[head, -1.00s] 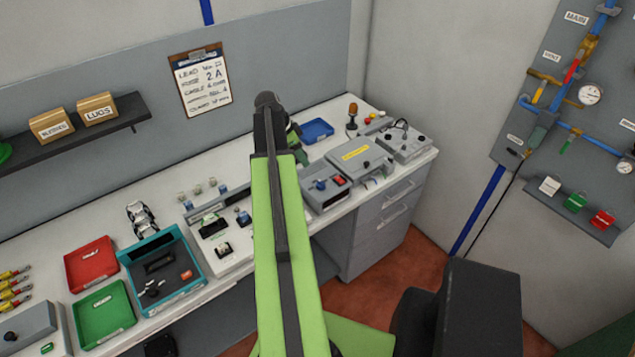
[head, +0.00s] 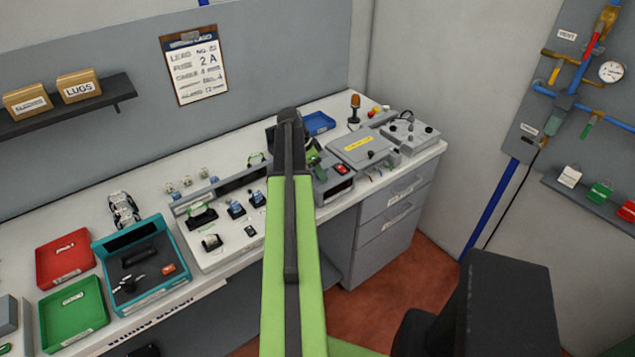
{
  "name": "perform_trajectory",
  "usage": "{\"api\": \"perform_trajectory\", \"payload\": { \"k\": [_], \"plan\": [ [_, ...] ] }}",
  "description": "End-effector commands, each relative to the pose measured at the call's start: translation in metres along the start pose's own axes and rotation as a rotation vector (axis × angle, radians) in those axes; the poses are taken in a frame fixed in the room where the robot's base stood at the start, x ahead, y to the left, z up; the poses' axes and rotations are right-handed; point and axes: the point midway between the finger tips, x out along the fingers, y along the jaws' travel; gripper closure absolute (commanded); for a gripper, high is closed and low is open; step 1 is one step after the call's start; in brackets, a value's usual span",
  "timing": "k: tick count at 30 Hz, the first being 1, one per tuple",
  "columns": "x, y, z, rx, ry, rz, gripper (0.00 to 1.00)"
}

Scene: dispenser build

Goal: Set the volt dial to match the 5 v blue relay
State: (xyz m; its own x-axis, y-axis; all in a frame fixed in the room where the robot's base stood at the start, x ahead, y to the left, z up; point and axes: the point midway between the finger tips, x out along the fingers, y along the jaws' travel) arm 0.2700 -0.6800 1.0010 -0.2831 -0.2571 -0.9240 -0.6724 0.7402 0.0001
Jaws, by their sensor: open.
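A small grey unit (head: 345,193) with a red button (head: 341,170) and a dark window stands near the bench's front edge. Its left part, where a blue knob showed earlier, is now hidden by my arm. I cannot tell for sure that this knob is the volt dial. Small blue parts (head: 235,209), possibly relays, sit on a white board left of my arm; their markings are too small to read. My gripper (head: 313,156) is mostly hidden behind my arm's end, over or beside the grey unit's back left; contact cannot be told.
A large grey box with a yellow label (head: 362,151) stands right of the unit. A teal tray (head: 186,262), a red tray (head: 88,239) and a green tray (head: 101,297) lie at the left. A clipboard (head: 196,66) with handwritten lines hangs on the wall.

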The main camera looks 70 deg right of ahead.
Motion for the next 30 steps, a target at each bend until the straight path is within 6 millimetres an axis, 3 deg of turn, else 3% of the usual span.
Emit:
{"api": "perform_trajectory", "payload": {
  "k": [8,19,21,22,24,30],
  "plan": [
    [0.001,0.000,-0.001,0.000,0.000,0.000,0.50],
    [0.001,0.000,-0.001,0.000,0.000,-0.001,0.99],
    [0.001,0.000,-0.001,0.000,0.000,-0.002,1.00],
    [-0.003,0.016,0.011,-0.002,0.000,-0.002,1.00],
    [-0.001,0.005,0.004,-0.002,0.000,0.000,1.00],
    [0.002,0.003,-0.001,-0.033,0.002,-0.012,1.00]
  ]
}}
